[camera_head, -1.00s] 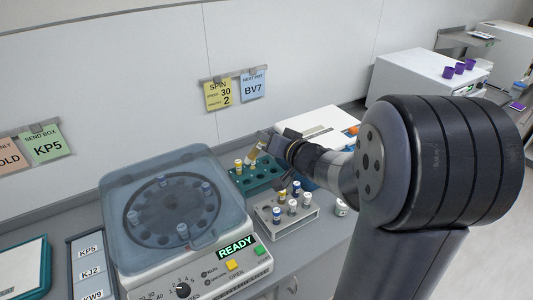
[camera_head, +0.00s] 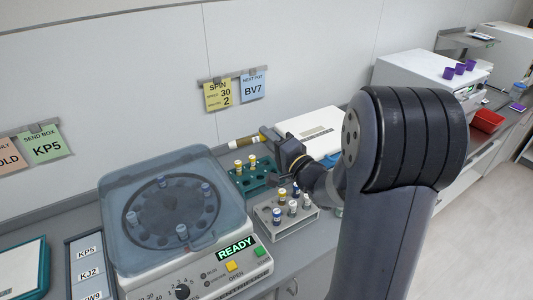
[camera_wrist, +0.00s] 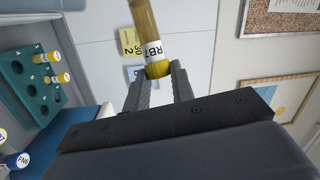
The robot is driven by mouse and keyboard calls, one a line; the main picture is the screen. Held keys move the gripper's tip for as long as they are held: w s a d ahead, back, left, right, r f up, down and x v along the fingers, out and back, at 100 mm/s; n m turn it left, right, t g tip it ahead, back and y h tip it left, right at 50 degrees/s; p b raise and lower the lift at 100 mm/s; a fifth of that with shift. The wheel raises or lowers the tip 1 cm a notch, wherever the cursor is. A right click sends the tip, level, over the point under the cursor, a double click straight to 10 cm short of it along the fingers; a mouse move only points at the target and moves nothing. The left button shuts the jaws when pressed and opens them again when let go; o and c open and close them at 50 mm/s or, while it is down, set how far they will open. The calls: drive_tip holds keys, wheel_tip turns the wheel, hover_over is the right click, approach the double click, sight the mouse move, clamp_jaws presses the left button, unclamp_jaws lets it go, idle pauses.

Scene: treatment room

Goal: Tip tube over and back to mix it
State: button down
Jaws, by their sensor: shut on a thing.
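A tube (camera_head: 243,143) with brownish-yellow contents, a white label and a yellow cap lies nearly level in the air in the head view, its bottom end pointing left. My gripper (camera_head: 268,137) is shut on its cap end, above and behind the teal rack. In the wrist view the tube (camera_wrist: 146,25) runs upward from between the fingers of my gripper (camera_wrist: 158,78); the label reads "RB" and the rest is partly cut off. The fingers are at the yellow cap (camera_wrist: 159,69).
The teal rack (camera_head: 262,190) below holds yellow-capped tubes and empty holes. A grey rack (camera_head: 290,229) with several capped tubes stands in front. A centrifuge (camera_head: 212,256) reading "READY" is at left, under a translucent lid. The wall behind carries hanging cards (camera_head: 217,96).

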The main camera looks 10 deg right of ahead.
drive_tip(key=n+g+h, duration=0.1)
drive_tip(key=n+h, duration=0.1)
drive_tip(key=n, duration=0.2)
drive_tip(key=n+g+h, duration=0.1)
drive_tip(key=n, duration=0.3)
drive_tip(key=n+g+h, duration=0.2)
drive_tip(key=n, duration=0.2)
drive_tip(key=shift+n+h, duration=0.3)
drive_tip(key=shift+n, duration=0.1)
